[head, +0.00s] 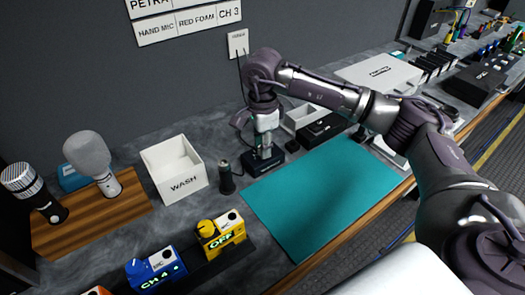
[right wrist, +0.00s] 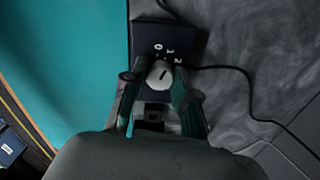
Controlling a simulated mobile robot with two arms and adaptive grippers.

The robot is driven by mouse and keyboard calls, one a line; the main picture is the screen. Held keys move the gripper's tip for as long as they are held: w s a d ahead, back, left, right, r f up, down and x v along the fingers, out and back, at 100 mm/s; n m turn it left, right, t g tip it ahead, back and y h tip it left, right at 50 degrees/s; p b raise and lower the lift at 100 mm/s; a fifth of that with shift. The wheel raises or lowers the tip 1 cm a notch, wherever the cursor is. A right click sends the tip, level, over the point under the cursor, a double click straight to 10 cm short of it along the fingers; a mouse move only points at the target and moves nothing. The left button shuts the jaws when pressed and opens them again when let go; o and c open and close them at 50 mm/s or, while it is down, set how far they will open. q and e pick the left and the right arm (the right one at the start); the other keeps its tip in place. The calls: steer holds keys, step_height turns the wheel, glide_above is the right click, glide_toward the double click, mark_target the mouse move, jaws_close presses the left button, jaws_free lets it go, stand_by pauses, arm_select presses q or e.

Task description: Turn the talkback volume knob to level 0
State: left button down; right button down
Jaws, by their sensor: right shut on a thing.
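The talkback volume knob (right wrist: 158,74) is a pale round knob with a dark pointer line, on a dark box (right wrist: 150,35) marked 0, 1 and 2. The pointer tilts to the upper right in the right wrist view; I cannot tell exactly which mark it meets. My right gripper (right wrist: 159,82) is shut on the knob, one finger on each side. In the head view my right gripper (head: 265,145) points down at the small dark box (head: 260,165) behind the teal mat; the knob is hidden there. My left gripper is not in view.
A teal mat (head: 320,190) lies in front of the box. A dark cylinder (head: 226,180) and a white WASH bin (head: 172,168) stand to its left. White and black trays (head: 300,117) are close behind on the right. A cable (right wrist: 250,95) runs from the box.

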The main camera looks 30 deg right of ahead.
steer(key=shift+n+b, duration=1.2)
steer(key=shift+n, duration=1)
steer(key=shift+r, duration=0.1)
steer(key=c, duration=0.9)
jaws_free()
step_height(320, 180, up, 12)
steer(key=shift+f, duration=0.1)
